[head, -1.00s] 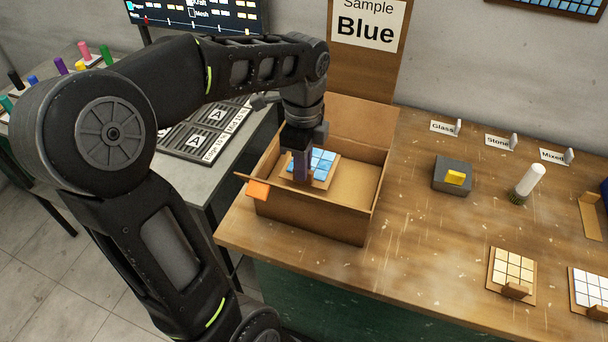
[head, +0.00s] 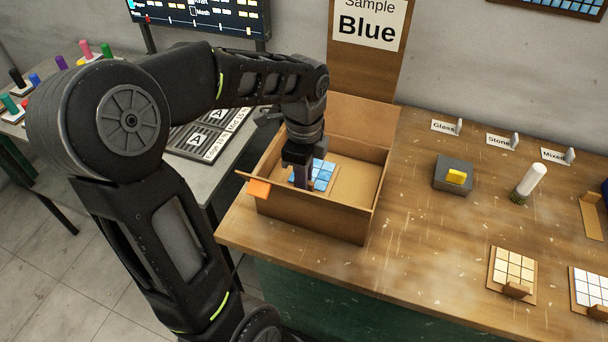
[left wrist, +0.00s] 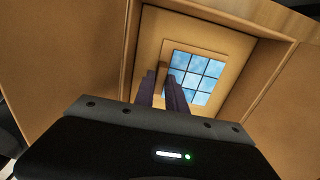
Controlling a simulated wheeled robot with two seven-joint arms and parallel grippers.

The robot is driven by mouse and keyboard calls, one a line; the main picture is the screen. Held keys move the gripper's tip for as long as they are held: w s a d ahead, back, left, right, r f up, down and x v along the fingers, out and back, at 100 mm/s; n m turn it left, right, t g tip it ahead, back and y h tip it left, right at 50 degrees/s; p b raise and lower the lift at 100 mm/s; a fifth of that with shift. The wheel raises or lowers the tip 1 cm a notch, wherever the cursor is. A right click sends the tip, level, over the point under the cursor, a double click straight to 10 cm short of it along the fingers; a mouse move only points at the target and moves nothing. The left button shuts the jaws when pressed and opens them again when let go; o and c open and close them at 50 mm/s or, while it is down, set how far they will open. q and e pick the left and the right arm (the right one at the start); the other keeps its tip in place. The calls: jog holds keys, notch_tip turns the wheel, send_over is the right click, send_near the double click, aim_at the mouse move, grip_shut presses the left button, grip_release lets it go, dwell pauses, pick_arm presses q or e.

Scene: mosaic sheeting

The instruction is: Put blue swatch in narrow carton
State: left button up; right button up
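The blue swatch (head: 324,178), a tan board with blue tiles and a small upright tab, is inside the open cardboard carton (head: 315,217), at or close to its floor. The swatch also shows in the left wrist view (left wrist: 196,76). My left gripper (head: 301,183) reaches down into the carton at the swatch's left side. In the left wrist view its two fingers (left wrist: 162,88) stand on either side of the swatch's tab and appear closed on it. The arm partly hides the swatch in the head view. My right gripper is not in view.
A sign reading "Sample Blue" (head: 367,26) stands behind the carton. An orange tag (head: 259,188) sits on the carton's near left corner. On the bench to the right are a grey block with a yellow piece (head: 453,175), a white brush (head: 529,182) and a cream swatch (head: 513,266).

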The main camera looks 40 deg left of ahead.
pick_arm(q)
jog(key=o, duration=0.3)
notch_tip(320, 180, up, 12)
jog(key=shift+r+p, duration=0.2)
jog(key=shift+p, duration=0.15)
dwell(0.3)
dwell(0.5)
